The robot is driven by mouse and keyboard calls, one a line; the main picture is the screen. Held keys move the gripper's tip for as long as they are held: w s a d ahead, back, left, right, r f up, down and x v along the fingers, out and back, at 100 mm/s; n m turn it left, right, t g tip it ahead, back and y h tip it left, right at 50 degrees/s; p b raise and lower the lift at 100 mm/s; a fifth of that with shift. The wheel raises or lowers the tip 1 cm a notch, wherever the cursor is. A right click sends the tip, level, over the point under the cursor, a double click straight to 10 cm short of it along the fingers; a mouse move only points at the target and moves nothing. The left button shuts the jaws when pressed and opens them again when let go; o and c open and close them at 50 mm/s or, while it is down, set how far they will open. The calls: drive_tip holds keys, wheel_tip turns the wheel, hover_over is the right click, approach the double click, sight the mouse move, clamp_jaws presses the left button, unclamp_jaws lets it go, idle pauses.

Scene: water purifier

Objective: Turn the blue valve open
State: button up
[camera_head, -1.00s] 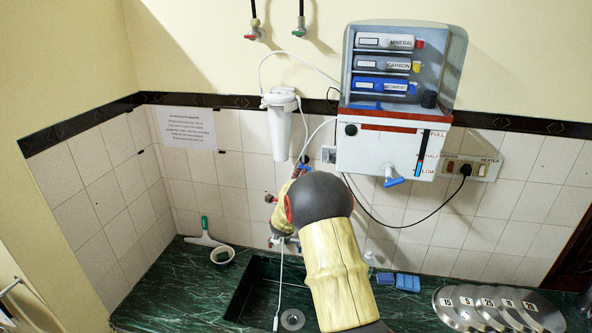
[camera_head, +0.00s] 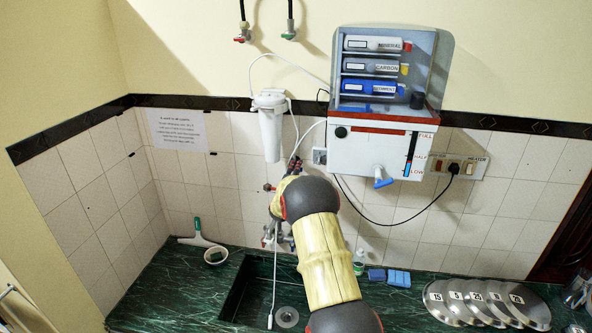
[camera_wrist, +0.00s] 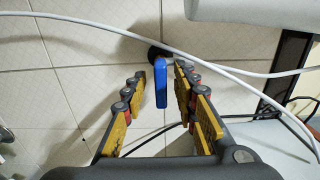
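The blue valve handle (camera_wrist: 161,83) is a narrow, flat blue bar, standing upright in the wrist view on a dark round fitting at the tiled wall. My gripper (camera_wrist: 160,73) is open, with one yellow-padded finger on each side of the handle. The handle sits between the fingertips, nearer the right finger. Whether either finger touches it is unclear. In the head view my arm covers most of the gripper and the valve, below the white filter housing.
White tubes (camera_wrist: 225,68) cross close to the fingertips. The white purifier box (camera_head: 372,148) with its own blue tap (camera_head: 382,182) hangs to the right. The white filter housing (camera_head: 270,128) is above. The green counter has a sink (camera_head: 246,291) and several numbered discs (camera_head: 440,301).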

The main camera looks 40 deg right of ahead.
clamp_jaws()
idle(0.6)
